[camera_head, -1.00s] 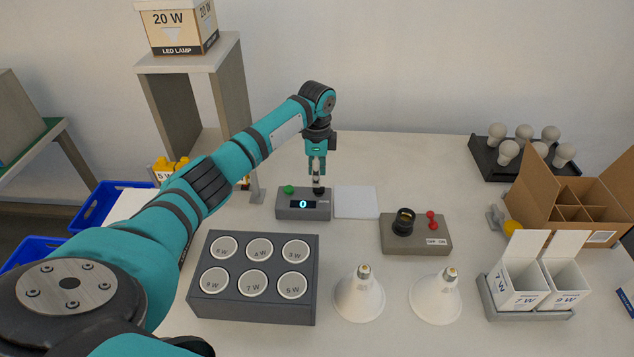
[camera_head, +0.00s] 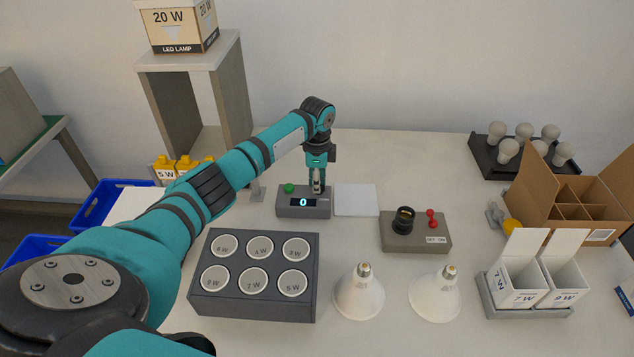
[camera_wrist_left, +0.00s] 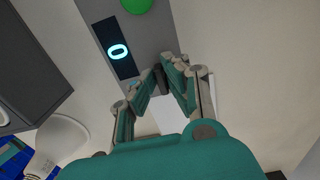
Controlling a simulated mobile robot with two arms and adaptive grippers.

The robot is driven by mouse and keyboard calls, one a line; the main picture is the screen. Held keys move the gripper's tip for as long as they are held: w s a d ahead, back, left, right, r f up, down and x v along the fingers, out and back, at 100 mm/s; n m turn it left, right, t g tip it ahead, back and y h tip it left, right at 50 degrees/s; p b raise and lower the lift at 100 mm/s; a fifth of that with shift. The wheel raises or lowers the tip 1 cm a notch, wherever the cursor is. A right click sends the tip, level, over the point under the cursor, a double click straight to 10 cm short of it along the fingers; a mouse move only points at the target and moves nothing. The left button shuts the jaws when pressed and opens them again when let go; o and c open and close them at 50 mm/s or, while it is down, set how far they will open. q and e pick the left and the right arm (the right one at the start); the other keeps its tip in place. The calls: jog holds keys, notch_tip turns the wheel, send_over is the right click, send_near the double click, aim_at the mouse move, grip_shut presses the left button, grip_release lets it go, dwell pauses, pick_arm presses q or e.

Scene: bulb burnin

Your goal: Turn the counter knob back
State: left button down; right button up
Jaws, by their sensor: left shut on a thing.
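The counter (camera_head: 303,214) is a grey box on the table with a green button (camera_head: 289,188) on its top left and a display reading 0. Its dark knob (camera_wrist_left: 160,76) is at the top right of the box. My left gripper (camera_head: 318,189) points down from above, its fingertips closed around the knob. In the left wrist view, the two fingers (camera_wrist_left: 163,78) meet at the knob, beside the lit 0 (camera_wrist_left: 118,51). The fingers hide much of the knob, so its turn angle cannot be read. My right gripper is not in view.
A white plate (camera_head: 356,201) lies right of the counter. A grey box with a black socket and red switch (camera_head: 431,218) stands farther right. A dark bulb rack (camera_head: 254,309) and two reflector bulbs stand in front. A shelf (camera_head: 232,95) rises behind my left arm.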

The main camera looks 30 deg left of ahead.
pick_arm(q)
jog(key=shift+d+r+n+p, duration=0.1)
jog(key=shift+r+n+p, duration=0.1)
jog(key=shift+n+p, duration=0.6)
jog(key=n+p, duration=0.2)
jog(key=p, duration=0.2)
jog(key=shift+s+d+n, duration=0.1)
jog(key=shift+n, duration=0.3)
jog(key=n+p, duration=0.2)
jog(key=n, duration=0.1)
jog(key=shift+n+p, duration=0.3)
jog(key=n+p, duration=0.2)
jog(key=n, duration=0.2)
jog(key=shift+d+n, duration=0.15)
jog(key=shift+n, duration=0.15)
jog(key=n+p, duration=0.1)
jog(key=n, duration=0.2)
jog(key=shift+p, duration=0.35)
jog(key=shift+f+n, duration=0.1)
jog(key=shift+n, duration=0.9)
jog(key=shift+p, duration=0.3)
jog(key=c, duration=1.4)
grip_release()
